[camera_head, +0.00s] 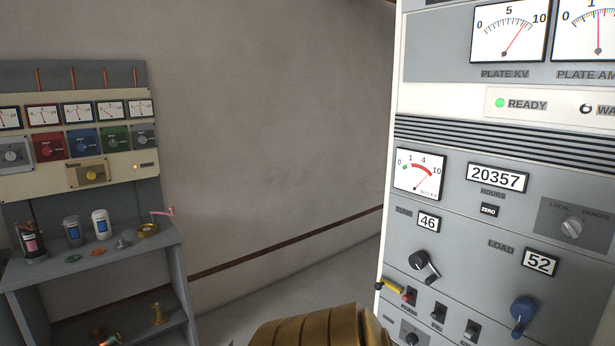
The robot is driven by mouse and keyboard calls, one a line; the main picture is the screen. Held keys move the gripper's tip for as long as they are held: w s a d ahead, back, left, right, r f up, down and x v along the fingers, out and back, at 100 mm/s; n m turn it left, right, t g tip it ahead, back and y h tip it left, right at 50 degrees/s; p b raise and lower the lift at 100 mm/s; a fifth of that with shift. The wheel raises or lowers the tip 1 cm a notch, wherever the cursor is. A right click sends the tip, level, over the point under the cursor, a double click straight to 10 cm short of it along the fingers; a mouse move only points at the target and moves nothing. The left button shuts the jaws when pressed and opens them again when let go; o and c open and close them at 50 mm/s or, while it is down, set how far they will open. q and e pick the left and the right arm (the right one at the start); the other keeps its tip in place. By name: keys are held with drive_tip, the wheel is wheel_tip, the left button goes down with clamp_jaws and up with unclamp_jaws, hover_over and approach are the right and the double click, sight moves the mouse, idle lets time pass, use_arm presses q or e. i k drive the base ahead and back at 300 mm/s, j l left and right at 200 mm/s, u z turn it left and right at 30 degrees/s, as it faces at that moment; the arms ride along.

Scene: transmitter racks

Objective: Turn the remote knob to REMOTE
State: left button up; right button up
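The remote knob (572,227) is a small grey knob on a darker grey plate (550,213) at the right side of the transmitter rack. The word LOCAL stands above it to the left and REMOTE above it to the right. The knob is too small in this view to tell surely which word its pointer faces. Neither of my grippers shows in the head view, so nothing of mine is seen touching the knob.
The rack front carries a TUNE crank (421,262), a blue LOAD crank (522,311) and several small switches below. An hours counter (497,178) is left of the knob. A grey bench (100,262) with jars stands at the left.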

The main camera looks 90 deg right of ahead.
sight(573, 226)
drive_tip(key=z, duration=3.8)
